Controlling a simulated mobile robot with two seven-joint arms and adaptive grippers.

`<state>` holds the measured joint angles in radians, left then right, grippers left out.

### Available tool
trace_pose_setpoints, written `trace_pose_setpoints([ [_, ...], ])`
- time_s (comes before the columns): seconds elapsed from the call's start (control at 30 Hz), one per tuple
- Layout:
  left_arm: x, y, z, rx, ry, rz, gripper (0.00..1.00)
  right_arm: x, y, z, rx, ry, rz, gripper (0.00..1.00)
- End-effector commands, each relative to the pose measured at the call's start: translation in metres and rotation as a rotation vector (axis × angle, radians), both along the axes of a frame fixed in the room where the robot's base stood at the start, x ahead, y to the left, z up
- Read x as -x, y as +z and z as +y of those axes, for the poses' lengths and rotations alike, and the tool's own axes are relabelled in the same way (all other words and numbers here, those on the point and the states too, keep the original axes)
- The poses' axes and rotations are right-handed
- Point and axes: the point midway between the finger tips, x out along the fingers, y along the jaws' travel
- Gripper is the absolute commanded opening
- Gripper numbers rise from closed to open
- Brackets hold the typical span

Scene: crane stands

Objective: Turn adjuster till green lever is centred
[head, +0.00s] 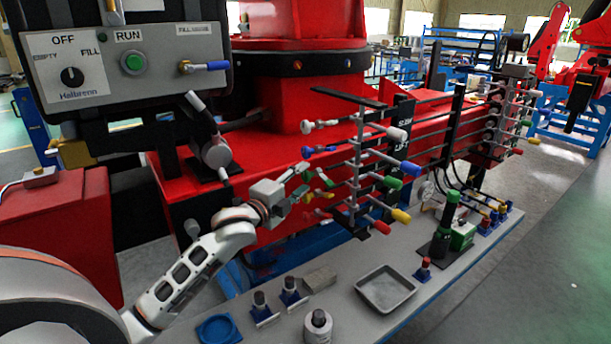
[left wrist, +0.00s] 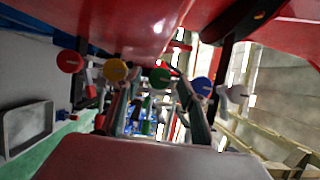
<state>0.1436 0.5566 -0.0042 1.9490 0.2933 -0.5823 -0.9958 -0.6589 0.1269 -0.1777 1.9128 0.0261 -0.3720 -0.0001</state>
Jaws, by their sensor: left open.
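A bank of levers stands on the bench. The green lever (head: 393,182) sits between the blue lever (head: 410,168) and the yellow lever (head: 400,215). My left gripper (head: 306,181) is open at the near-left end of this bank, by the green adjuster (head: 325,179). In the left wrist view, the round green adjuster knob (left wrist: 160,72) faces the camera between the spread fingers of my left gripper (left wrist: 157,78). I cannot tell whether a finger touches it. My right gripper is out of view.
Neighbouring knobs are close: yellow (left wrist: 115,70) and red (left wrist: 69,61) on one side, blue (left wrist: 202,86) on the other. A control box (head: 130,65) hangs at upper left. The bench holds a grey tray (head: 386,289) and a blue dish (head: 218,329).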

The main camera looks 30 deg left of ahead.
Motion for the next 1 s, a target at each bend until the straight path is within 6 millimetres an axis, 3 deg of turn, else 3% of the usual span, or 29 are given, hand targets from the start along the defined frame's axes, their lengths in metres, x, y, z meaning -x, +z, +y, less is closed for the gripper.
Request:
trace_pose_setpoints([
  [0.2, -0.021, 0.000, 0.000, 0.001, 0.000, 0.000, 0.41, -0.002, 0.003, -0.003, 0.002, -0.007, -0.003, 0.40],
  [0.53, -0.024, -0.001, 0.000, -0.001, 0.000, 0.001, 0.41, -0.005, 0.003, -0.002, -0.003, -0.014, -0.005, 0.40],
  [0.7, -0.024, -0.001, 0.000, 0.000, 0.000, 0.001, 0.02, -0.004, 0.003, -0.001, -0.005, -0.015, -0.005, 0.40],
  [1.0, -0.024, 0.000, 0.000, 0.015, 0.000, 0.007, 0.02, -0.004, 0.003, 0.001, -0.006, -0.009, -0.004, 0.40],
])
